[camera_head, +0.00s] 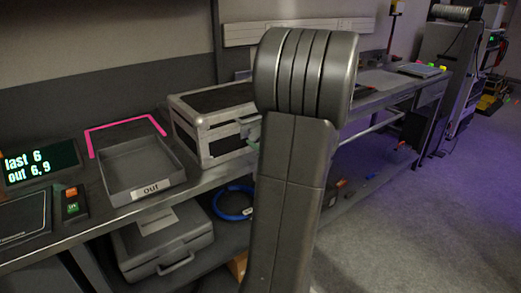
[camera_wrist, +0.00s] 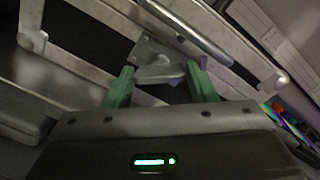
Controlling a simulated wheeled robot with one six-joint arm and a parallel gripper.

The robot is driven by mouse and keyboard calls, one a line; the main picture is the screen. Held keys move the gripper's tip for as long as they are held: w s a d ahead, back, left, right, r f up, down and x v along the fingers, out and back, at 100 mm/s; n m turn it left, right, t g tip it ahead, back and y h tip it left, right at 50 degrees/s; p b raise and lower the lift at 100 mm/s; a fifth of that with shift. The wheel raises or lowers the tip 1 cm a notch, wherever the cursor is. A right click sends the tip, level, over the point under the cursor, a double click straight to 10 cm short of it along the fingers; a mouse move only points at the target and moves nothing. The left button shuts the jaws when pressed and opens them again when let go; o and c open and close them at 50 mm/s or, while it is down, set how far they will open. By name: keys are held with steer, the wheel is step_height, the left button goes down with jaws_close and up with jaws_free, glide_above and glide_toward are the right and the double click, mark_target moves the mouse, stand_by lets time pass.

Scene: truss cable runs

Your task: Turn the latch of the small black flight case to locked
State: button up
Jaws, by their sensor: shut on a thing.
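The small black flight case (camera_head: 212,103) with silver metal edges stands on the bench in the head view, left of my arm. In the wrist view its front (camera_wrist: 80,35) fills the upper part, tilted in the picture. The grey latch (camera_wrist: 160,73) sits between the two green fingertips of my gripper (camera_wrist: 160,88), below a metal plate on the case. My gripper is shut on the latch. In the head view my arm hides the right part of the case, and only a bit of green finger shows at its front. I cannot tell the latch's exact angle.
A grey tray marked "out" (camera_head: 152,190) stands left of the case, by a pink bracket outline (camera_head: 125,127). A display (camera_head: 38,165) reads "last 6, out 6, 9". A grey case (camera_head: 163,245) and a blue cable coil (camera_head: 233,201) lie on the lower shelf.

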steer(key=n+b, duration=0.2)
steer(key=b, duration=0.1)
steer(key=n+b, duration=0.2)
steer(key=b, duration=0.1)
steer(key=n+b, duration=0.2)
steer(key=b, duration=0.1)
steer(key=shift+f+b, duration=0.35)
steer(key=shift+f, duration=0.05)
steer(key=n+b, duration=0.3)
steer(key=b, duration=0.1)
steer(key=shift+r, duration=0.1)
steer(key=shift+r+n+b, duration=0.15)
steer(key=shift+n+b, duration=0.45)
steer(key=shift+b, duration=0.05)
steer(key=shift+r, duration=0.1)
steer(key=o, duration=1)
steer(key=shift+r, duration=0.2)
